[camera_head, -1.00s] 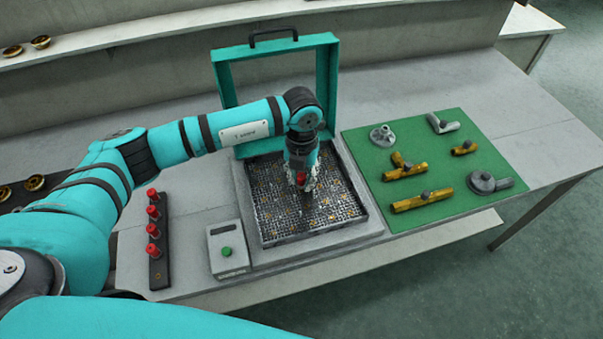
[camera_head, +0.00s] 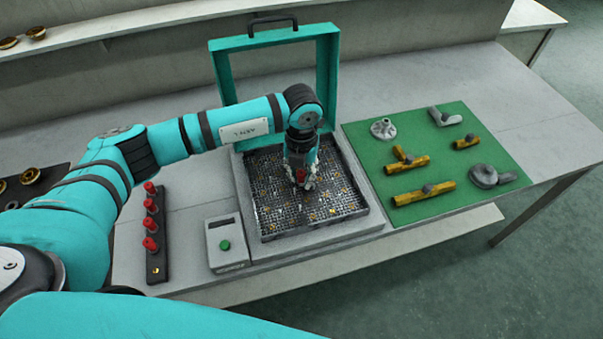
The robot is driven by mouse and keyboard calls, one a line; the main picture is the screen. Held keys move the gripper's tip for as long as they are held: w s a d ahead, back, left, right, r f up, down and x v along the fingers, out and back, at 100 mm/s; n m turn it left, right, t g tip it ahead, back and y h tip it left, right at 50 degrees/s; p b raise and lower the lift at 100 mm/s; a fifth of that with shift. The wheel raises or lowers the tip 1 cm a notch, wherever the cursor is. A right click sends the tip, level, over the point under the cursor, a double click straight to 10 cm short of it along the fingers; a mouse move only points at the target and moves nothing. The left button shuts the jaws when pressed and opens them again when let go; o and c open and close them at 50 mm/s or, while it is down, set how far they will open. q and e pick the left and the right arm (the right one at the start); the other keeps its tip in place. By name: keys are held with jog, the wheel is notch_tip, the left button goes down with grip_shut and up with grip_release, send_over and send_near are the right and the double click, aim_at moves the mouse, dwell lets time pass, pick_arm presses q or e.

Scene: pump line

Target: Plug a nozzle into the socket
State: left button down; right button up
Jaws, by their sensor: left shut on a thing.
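My left gripper (camera_head: 301,184) points down over the grid tray (camera_head: 283,232) and is shut on a red nozzle (camera_head: 300,175). Most of that nozzle is hidden by the fingers. I cannot tell whether its lower end touches the grid or is in a socket. No single socket stands out among the grid's many small cells. Several more red nozzles (camera_head: 150,206) stand upright in a row on a dark rack (camera_head: 157,262) to the left of the tray. My right gripper is not in view.
A teal frame with a handle (camera_head: 333,85) stands open behind the tray. A grey box with a green button (camera_head: 225,263) sits left of the tray. A green mat (camera_head: 440,203) with brass and grey pipe fittings lies to the right. The bench's far right is clear.

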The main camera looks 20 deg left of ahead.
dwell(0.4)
pick_arm(q)
jog(key=shift+f+b, duration=0.3)
jog(key=c, duration=1.1)
grip_release()
jog(key=shift+o, duration=0.2)
jog(key=shift+r, duration=0.15)
jog(key=shift+d+r+p, duration=0.1)
jog(key=shift+r+p, duration=0.65)
jog(key=shift+r, duration=0.3)
jog(key=shift+r+p, duration=1.1)
jog(key=shift+r, duration=0.75)
